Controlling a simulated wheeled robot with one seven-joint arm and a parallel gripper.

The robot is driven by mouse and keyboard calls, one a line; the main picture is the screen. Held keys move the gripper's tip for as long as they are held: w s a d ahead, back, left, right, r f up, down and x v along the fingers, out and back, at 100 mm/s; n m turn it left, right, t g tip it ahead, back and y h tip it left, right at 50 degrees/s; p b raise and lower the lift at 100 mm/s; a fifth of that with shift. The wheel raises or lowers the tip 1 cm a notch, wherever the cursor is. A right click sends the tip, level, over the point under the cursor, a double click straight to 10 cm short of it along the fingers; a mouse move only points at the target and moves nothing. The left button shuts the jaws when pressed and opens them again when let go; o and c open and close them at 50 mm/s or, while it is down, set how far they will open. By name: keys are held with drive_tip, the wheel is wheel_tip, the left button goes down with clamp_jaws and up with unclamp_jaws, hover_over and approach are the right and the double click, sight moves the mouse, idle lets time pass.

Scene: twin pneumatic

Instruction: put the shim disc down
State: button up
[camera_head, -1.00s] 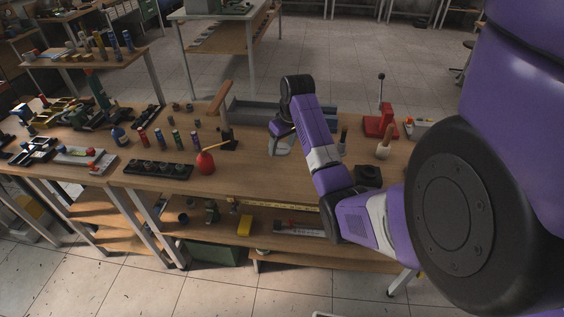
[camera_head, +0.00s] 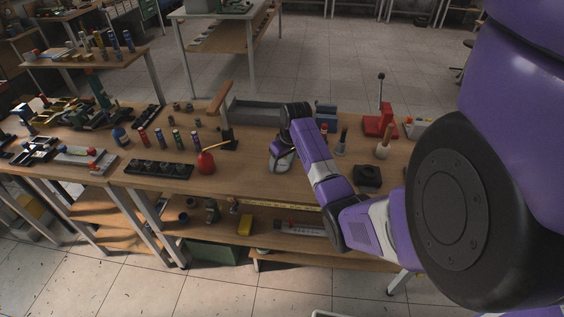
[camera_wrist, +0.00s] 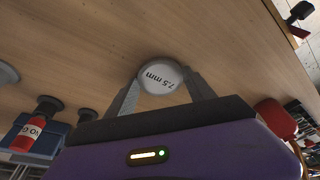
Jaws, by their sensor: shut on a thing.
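The shim disc (camera_wrist: 160,76) is a pale round disc marked "7.5 mm" in the wrist view. It sits between the two grey fingertips of my gripper (camera_wrist: 161,82), which is shut on it. The wooden bench top (camera_wrist: 110,40) fills the view beyond the disc. I cannot tell whether the disc touches the wood. In the head view my gripper (camera_head: 281,162) is low over the middle of the bench, and the disc cannot be made out there.
A black block (camera_head: 367,176) and a red press (camera_head: 380,124) are to the right. A grey tray (camera_head: 262,112) lies behind. Bare wood shows in front of my gripper.

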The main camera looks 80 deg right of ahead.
drive_tip(key=o, duration=1.5)
drive_tip(key=shift+c, duration=0.2)
